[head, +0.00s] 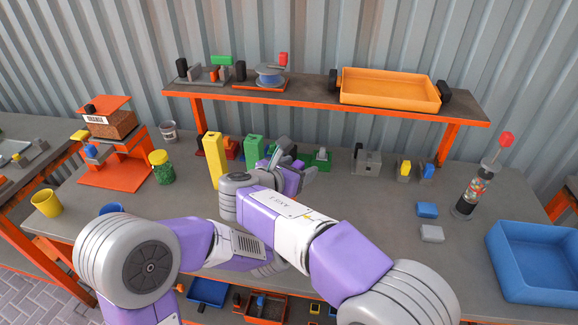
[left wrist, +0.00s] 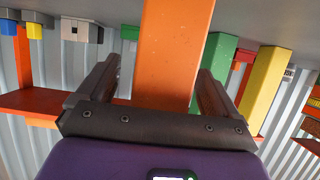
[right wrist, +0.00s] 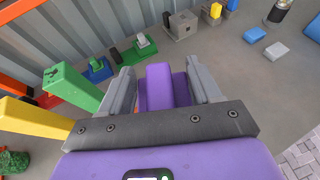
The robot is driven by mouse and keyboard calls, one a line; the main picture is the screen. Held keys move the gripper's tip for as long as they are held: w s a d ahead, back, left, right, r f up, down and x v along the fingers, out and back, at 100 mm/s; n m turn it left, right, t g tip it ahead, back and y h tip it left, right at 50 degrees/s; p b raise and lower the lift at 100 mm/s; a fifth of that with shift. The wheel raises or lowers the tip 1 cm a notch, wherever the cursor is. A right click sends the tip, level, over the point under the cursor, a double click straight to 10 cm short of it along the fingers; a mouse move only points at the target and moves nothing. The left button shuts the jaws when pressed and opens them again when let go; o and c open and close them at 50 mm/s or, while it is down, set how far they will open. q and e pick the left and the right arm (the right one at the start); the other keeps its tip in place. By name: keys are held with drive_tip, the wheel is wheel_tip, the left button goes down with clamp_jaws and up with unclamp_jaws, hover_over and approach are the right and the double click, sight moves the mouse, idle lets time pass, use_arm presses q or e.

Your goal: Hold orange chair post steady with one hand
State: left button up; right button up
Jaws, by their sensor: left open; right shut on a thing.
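The orange chair post (left wrist: 173,55) shows in the left wrist view, whose picture is upside down. It runs between the fingers of my left gripper (left wrist: 158,78), which is open, with a gap on each side. I cannot tell where the post ends. In the head view I cannot make out the post or the left gripper; my right arm covers that area. My right gripper (head: 291,174) is right of the green post and shut on a purple piece (right wrist: 158,88), seen between its fingers in the right wrist view (right wrist: 158,68).
A yellow post (head: 214,162) and a green post (head: 253,150) stand left of my right gripper. A grey block fixture (head: 367,161) stands behind to the right. An orange-edged shelf (head: 310,105) spans the back.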

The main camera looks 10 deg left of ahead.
sight(298, 164)
drive_tip(key=shift+d+r, duration=0.15)
drive_tip(key=shift+r, duration=0.05)
drive_tip(key=shift+r, duration=3)
drive_tip(key=shift+r, duration=1.5)
drive_tip(key=shift+w+d, duration=0.1)
